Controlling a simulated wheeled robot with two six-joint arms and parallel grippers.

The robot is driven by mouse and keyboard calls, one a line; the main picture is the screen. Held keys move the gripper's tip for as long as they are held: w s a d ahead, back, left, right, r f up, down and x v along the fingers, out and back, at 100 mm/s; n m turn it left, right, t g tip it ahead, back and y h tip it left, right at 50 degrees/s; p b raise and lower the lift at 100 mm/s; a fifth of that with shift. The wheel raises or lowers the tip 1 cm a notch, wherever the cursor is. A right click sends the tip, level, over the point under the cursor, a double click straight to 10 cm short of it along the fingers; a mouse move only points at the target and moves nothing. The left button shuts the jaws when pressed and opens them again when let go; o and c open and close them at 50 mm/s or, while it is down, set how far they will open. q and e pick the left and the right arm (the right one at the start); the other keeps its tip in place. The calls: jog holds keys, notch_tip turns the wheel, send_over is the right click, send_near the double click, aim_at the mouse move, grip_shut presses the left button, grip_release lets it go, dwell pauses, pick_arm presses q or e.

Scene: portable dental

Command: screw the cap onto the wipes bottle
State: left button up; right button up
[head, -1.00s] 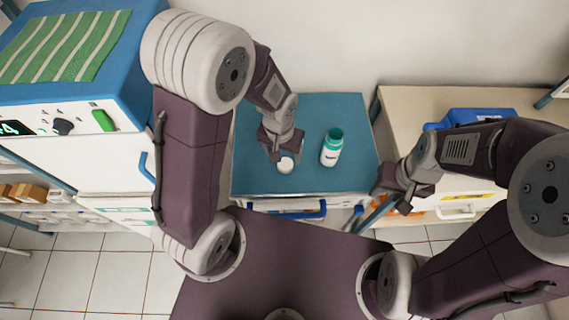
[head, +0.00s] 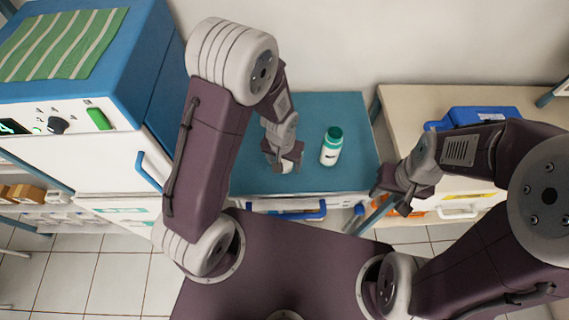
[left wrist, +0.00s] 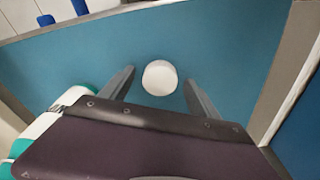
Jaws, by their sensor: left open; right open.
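The wipes bottle (head: 331,147), white with a green top, stands upright on the blue tabletop (head: 350,115). Part of it shows at the left edge of the left wrist view (left wrist: 42,125). The round white cap (left wrist: 160,77) lies on the tabletop near its front edge. My left gripper (head: 286,167) is open over the cap, left of the bottle. In the left wrist view its two fingers (left wrist: 158,88) stand either side of the cap, with gaps between. In the head view the gripper mostly hides the cap. My right gripper (head: 390,197) is open and empty, right of the table.
A beige counter (head: 400,105) with a blue box (head: 485,115) stands to the right. A blue and white cabinet (head: 150,70) with a green striped cloth (head: 60,45) stands to the left. The tabletop behind the bottle is clear.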

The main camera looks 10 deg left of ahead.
aim_at(284, 164)
pick_arm(q)
jog(key=c, duration=1.4)
notch_tip(284, 164, up, 10)
jog(key=p, duration=0.2)
